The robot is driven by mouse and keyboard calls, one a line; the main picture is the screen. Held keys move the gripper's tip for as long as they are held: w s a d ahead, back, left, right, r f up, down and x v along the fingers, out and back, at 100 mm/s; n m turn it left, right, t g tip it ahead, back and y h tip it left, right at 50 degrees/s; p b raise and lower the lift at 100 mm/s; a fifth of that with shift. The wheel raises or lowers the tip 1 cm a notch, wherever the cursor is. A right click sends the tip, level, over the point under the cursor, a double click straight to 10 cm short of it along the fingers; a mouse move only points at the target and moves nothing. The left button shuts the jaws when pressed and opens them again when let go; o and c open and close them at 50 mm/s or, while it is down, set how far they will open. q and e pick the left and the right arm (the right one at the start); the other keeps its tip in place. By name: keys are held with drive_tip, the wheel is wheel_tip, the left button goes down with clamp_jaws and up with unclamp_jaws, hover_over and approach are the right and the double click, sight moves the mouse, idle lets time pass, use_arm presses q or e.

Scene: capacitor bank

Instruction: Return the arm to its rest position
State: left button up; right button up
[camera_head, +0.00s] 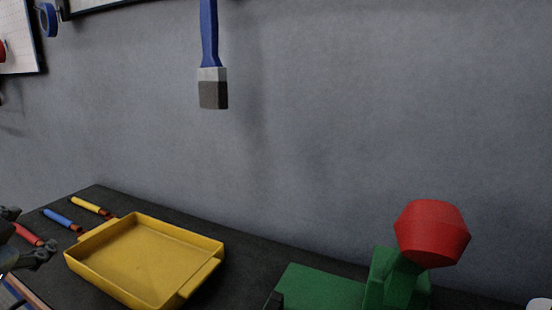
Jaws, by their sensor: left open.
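My left gripper (32,240) is at the left edge of the head view, partly cut off by the frame. Its dark fingers are apart, and it is left of the yellow tray, close to a red-handled tool (27,234). I cannot tell whether it touches that tool. Nothing shows held between the fingers. My right gripper is not in the picture.
An empty yellow tray (84,272) lies on the dark bench (215,285). A blue-handled tool (60,219) and a yellow-handled one (88,205) lie behind it. A green machine with a red top (432,232) stands at right. A brush (211,75) hangs against the grey wall.

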use_arm(q)
drive_tip(key=s+d+f+n+g+h, duration=0.2)
drive_tip(key=s+d+f+g+h, duration=0.5)
drive_tip(key=s+f, duration=0.75)
drive_tip(key=s+f+g+y+b, duration=0.1)
drive_tip(key=s+f+b, duration=0.1)
drive_tip(key=f, duration=1.3)
drive_tip(key=s+f+g+y+b, duration=0.1)
drive_tip(key=f+g+b, duration=0.1)
drive_tip(key=f, duration=1.3)
drive_tip(key=s+a+f+g+b, duration=0.1)
drive_tip(key=s+f+b, duration=0.1)
drive_tip(key=s+f, duration=1.6)
drive_tip(key=shift+s+f+n+h, duration=0.15)
drive_tip(key=shift+f+n+h, duration=0.05)
drive_tip(key=shift+n+h, duration=0.1)
